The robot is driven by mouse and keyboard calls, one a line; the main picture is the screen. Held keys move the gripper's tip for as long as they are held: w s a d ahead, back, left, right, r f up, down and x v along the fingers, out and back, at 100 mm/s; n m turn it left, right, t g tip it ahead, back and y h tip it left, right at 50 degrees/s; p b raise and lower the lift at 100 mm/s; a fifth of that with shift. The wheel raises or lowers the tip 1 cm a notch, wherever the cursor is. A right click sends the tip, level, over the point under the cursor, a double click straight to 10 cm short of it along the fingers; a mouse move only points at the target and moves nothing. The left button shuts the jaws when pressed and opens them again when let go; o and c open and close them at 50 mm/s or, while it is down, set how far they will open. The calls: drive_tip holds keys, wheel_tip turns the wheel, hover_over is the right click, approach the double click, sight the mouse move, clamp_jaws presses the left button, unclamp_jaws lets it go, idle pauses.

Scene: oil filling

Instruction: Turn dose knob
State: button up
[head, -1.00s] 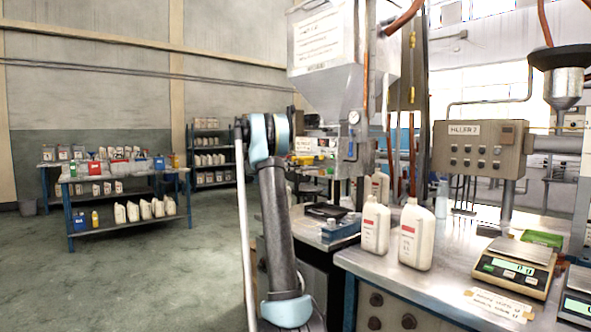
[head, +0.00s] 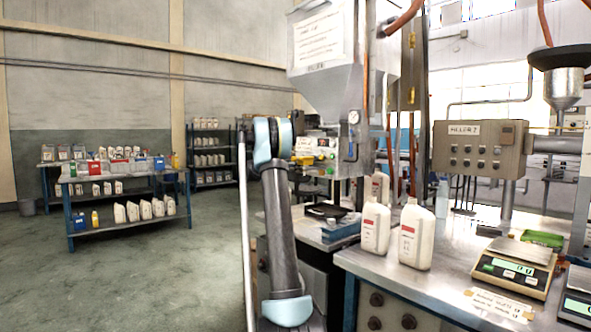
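The filling machine with a steel hopper (head: 345,95) stands at the centre, behind my arm. Under its hopper is a pale control panel (head: 315,143) with small green and red parts and a yellow part; my arm's upper joint stands just left of it. A dose knob cannot be told apart on this panel at this size. A round pressure gauge (head: 353,117) sits right of the panel. A separate grey box labelled FILLER 2 (head: 480,148) carries several dark knobs or buttons. My gripper is not visible; the forearm beyond the upper joint is hidden.
A scale (head: 513,268) is at right. Shelves with bottles (head: 125,205) stand at left. The floor (head: 150,285) at left is clear.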

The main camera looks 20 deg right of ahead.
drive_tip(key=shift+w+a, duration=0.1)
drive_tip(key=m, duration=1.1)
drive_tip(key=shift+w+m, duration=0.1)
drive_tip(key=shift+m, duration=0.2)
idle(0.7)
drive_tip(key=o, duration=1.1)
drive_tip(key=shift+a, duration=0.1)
